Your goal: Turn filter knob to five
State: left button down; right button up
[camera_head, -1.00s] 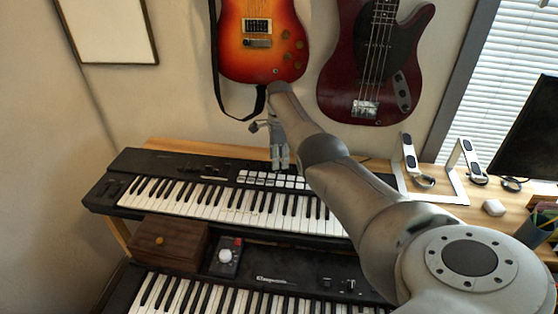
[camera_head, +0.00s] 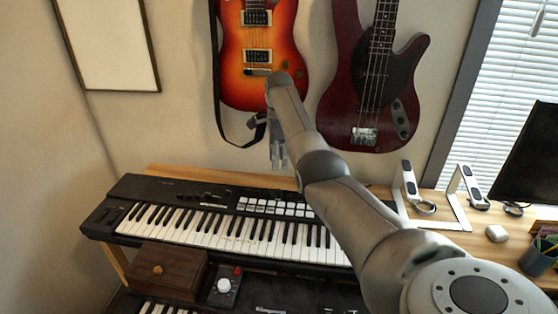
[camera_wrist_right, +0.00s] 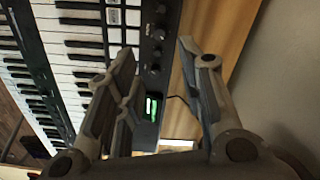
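The black upper keyboard (camera_head: 150,195) shows in the head view with white keys and a row of pale pads. In the right wrist view its panel (camera_wrist_right: 167,20) carries several small black knobs (camera_wrist_right: 155,52) and a lit green display (camera_wrist_right: 151,108). The knob labels are too small to read, so I cannot tell which is the filter knob. My right gripper (camera_head: 278,166) is above the keyboard's back edge, apart from it. In the wrist view the fingers (camera_wrist_right: 158,55) are spread and empty, with the knobs seen between them. My left gripper is not in view.
A sunburst guitar (camera_head: 240,88) and a dark red bass (camera_head: 345,90) hang on the wall behind my right arm. A wooden box (camera_head: 170,270) and a small device with a white knob (camera_head: 223,286) are in front of the keyboard. White stands (camera_head: 455,215) are at right.

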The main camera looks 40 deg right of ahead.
aim_at(279, 190)
jog(key=m, duration=0.1)
jog(key=f+m+b, duration=0.1)
jog(key=m, duration=0.1)
jog(key=shift+f+m, duration=0.15)
jog(key=shift+m, duration=0.15)
jog(key=shift+c, duration=0.2)
jog(key=shift+m, duration=0.5)
notch_tip(279, 190, down, 11)
grip_shut()
